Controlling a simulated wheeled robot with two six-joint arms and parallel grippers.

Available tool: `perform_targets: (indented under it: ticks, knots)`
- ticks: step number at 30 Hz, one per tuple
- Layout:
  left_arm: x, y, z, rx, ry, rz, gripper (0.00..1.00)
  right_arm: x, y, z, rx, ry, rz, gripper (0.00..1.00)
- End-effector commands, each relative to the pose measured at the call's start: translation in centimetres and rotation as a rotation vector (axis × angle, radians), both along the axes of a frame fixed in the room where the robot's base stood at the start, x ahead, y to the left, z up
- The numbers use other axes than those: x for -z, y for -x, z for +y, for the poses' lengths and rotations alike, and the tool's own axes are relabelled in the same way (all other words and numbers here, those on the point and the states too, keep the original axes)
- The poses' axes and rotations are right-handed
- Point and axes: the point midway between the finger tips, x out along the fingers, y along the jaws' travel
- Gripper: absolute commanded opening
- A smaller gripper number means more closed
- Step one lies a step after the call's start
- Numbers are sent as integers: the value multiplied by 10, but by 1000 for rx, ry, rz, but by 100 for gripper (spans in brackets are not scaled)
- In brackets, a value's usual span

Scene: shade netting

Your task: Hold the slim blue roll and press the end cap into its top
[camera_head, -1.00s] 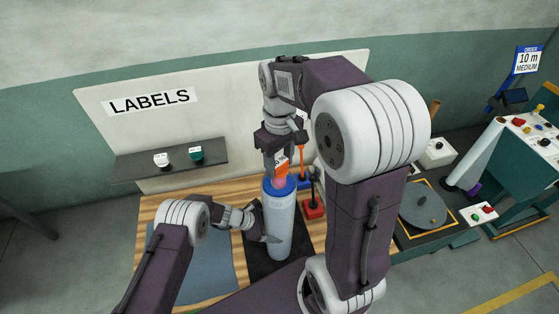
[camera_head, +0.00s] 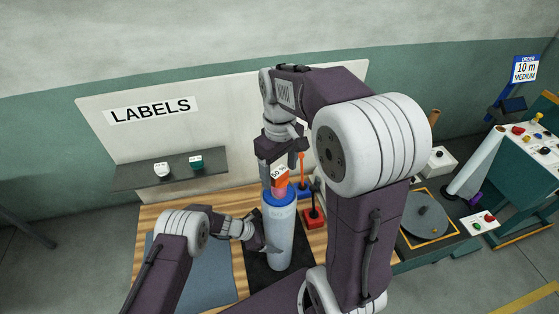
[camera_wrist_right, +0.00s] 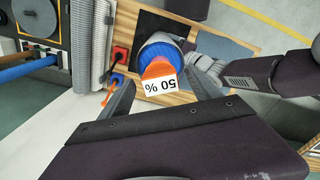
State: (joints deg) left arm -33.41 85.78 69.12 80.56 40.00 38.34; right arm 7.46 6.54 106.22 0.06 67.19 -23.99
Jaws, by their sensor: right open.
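The slim blue roll (camera_head: 279,237) stands upright on a black mat, with a darker blue band round its top. An orange end cap (camera_head: 281,186) with a white "50 %" label sits at the roll's top; it also shows in the right wrist view (camera_wrist_right: 158,70). How deep it sits is unclear. My right gripper (camera_head: 281,163) is open just above the cap, its fingers apart in the wrist view (camera_wrist_right: 163,93). My left gripper (camera_head: 262,240) is low at the roll's left side, a finger overlapping its front. Its other finger is hidden, so its grip is unclear.
A red block (camera_head: 314,219) with a dark post stands just right of the roll, with an orange-handled tool behind. A dark shelf (camera_head: 180,171) holds two small items under the LABELS sign. A blue-grey mat (camera_head: 205,275) lies left on the wooden table.

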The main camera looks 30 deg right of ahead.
Motion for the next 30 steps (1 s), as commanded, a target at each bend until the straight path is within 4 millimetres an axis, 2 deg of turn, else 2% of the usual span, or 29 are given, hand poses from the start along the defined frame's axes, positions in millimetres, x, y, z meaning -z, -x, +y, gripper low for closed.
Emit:
perform_targets:
  ticks: [6,12,17,27,28,30]
  knots:
    - [-1,-1,-1,0,3,-2,15,-56,-1,0,0,1,-7,73]
    - [-1,-1,-1,-1,2,-2,15,-96,-1,0,0,0,-3,73]
    - [-1,-1,-1,-1,2,-2,15,-108,0,0,0,0,-1,73]
    - [-1,-1,-1,-1,2,-2,15,-109,0,0,0,0,0,73]
    - [-1,-1,-1,-1,2,-2,85,-109,0,0,0,0,0,73]
    - [-1,-1,-1,0,2,-1,100,-109,0,0,0,0,0,73]
